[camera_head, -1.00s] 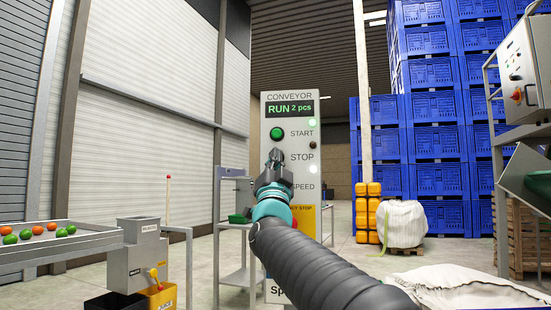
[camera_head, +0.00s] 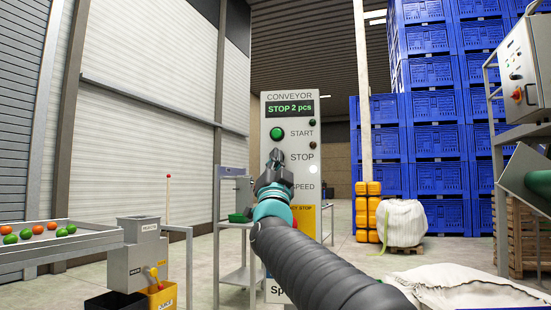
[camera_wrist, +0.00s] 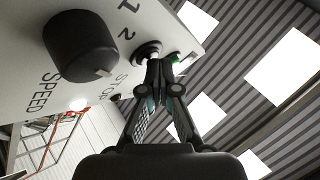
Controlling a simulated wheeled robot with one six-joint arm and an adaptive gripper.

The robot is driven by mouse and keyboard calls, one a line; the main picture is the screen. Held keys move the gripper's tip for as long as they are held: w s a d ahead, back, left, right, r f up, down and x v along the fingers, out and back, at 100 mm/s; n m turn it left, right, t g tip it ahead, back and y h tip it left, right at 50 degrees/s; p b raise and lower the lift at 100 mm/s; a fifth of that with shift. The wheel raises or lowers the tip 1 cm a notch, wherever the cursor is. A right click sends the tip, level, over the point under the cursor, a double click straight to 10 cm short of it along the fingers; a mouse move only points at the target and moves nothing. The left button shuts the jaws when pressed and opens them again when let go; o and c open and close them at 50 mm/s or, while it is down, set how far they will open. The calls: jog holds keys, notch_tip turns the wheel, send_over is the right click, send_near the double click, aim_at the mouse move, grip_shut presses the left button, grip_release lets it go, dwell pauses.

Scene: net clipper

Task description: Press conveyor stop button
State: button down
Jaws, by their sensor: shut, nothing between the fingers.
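The conveyor control panel (camera_head: 292,110) stands upright ahead of me, and its display (camera_head: 290,109) reads "STOP 2 pcs". The green START button (camera_head: 277,134) shows above my gripper. The STOP label (camera_head: 302,157) is visible, but my gripper covers the stop button in the head view. My gripper (camera_head: 276,156) is shut and empty, with its tips at the panel face beside that label.
A black SPEED knob (camera_wrist: 80,46) sits beside the stop button in the wrist view.

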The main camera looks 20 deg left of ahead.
jog(key=shift+s, duration=0.15)
jog(key=shift+s+d+b, duration=0.15)
jog(key=shift+s+b, duration=0.45)
jog(key=shift+s, duration=0.1)
jog(key=s+b, duration=0.2)
jog(key=s, duration=0.3)
jog(key=shift+d+b, duration=0.35)
jog(key=shift+b, duration=0.05)
dwell(0.6)
